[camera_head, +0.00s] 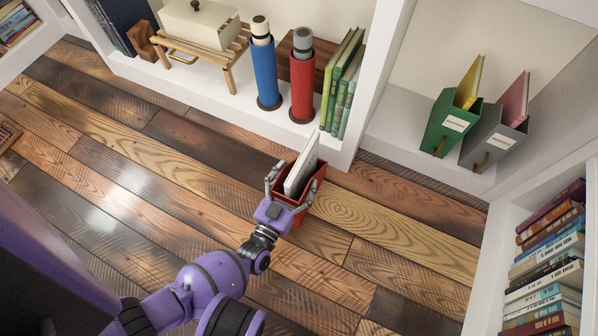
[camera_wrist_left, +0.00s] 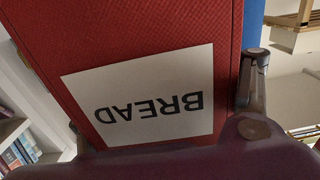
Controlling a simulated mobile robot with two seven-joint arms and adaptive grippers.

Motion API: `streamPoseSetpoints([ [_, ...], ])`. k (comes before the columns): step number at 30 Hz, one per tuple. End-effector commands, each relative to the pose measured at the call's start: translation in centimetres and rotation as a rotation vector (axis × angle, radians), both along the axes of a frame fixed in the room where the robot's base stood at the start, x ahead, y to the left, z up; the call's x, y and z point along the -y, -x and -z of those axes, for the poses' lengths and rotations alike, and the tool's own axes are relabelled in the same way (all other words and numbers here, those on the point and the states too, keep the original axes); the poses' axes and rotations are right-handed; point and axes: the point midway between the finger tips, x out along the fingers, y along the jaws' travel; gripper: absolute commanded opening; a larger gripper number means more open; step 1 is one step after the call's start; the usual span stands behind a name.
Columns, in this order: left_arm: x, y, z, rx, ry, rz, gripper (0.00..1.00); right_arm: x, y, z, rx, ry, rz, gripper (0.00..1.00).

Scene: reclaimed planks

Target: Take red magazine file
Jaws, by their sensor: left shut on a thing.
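The red magazine file (camera_head: 316,186) is held by my left gripper (camera_head: 289,190) over the wooden floor, in front of the shelf. A white item, like a book or papers, stands up inside it. My left gripper's fingers are shut on the file, one on each side. In the left wrist view the red file (camera_wrist_left: 185,30) fills most of the picture, with a white label reading "BREAD" upside down. A finger of the left gripper shows at its right side. My right gripper is not in view.
The shelf behind holds a blue cylinder (camera_head: 263,70), a red cylinder (camera_head: 302,85) and green books (camera_head: 341,80). A green file (camera_head: 447,128) and a grey file (camera_head: 490,145) stand to the right. A bookcase (camera_head: 510,210) is at far right. Open floor lies left.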

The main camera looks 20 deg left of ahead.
Motion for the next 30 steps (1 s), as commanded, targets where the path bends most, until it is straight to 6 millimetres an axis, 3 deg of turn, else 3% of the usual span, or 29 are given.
streamPoseSetpoints([
  [4,0.0,-0.1,0.0,0.0,0.0,-0.001,0.17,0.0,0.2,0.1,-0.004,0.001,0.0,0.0],
  [16,0.0,-0.2,-0.7,0.009,0.0,-0.001,0.17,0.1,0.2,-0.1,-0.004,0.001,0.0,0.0],
  [26,0.0,-0.2,-3.5,0.011,0.002,-0.002,0.17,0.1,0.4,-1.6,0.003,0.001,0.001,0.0],
  [30,-0.3,0.8,-4.7,0.009,0.0,-0.002,0.16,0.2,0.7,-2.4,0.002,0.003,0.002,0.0],
])
